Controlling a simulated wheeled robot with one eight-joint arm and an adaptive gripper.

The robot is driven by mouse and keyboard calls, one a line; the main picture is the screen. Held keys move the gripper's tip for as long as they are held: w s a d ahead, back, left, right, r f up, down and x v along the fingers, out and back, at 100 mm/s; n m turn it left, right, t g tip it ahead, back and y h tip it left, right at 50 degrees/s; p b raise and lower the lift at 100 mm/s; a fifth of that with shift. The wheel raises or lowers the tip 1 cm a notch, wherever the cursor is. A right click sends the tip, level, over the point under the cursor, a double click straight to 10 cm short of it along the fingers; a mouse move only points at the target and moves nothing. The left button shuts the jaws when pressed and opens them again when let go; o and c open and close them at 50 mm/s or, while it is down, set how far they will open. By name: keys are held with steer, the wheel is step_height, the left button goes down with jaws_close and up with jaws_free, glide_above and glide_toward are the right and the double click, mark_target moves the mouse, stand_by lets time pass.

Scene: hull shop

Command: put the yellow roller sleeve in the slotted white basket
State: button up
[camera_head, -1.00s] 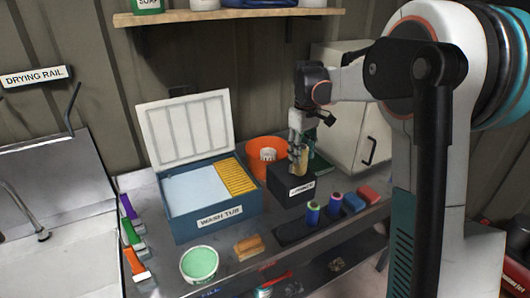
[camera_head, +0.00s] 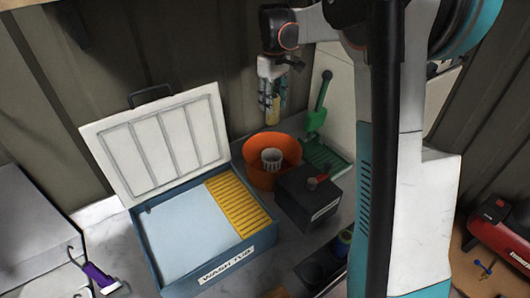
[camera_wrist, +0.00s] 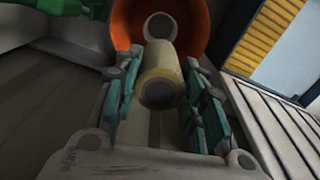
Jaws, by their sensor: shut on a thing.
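The yellow roller sleeve (camera_wrist: 161,80) is held between the fingers of my gripper (camera_wrist: 162,98) in the wrist view, its hollow end facing the camera. In the head view my gripper (camera_head: 270,104) holds the sleeve (camera_head: 272,115) upright, above the back of the orange bucket. The slotted white basket (camera_head: 271,160) sits inside the orange bucket (camera_head: 285,145). In the wrist view the basket is mostly hidden; a pale round rim (camera_wrist: 158,26) shows just beyond the sleeve, inside the orange bucket (camera_wrist: 196,22).
A black box (camera_head: 308,205) with a red knob stands right of the bucket.

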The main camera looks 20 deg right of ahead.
step_height(320, 180, down, 20)
steer(key=b, duration=0.2)
steer(key=shift+r+b, duration=0.15)
steer(key=shift+b, duration=0.25)
steer(key=shift+s, duration=0.1)
steer(key=o, duration=1.1)
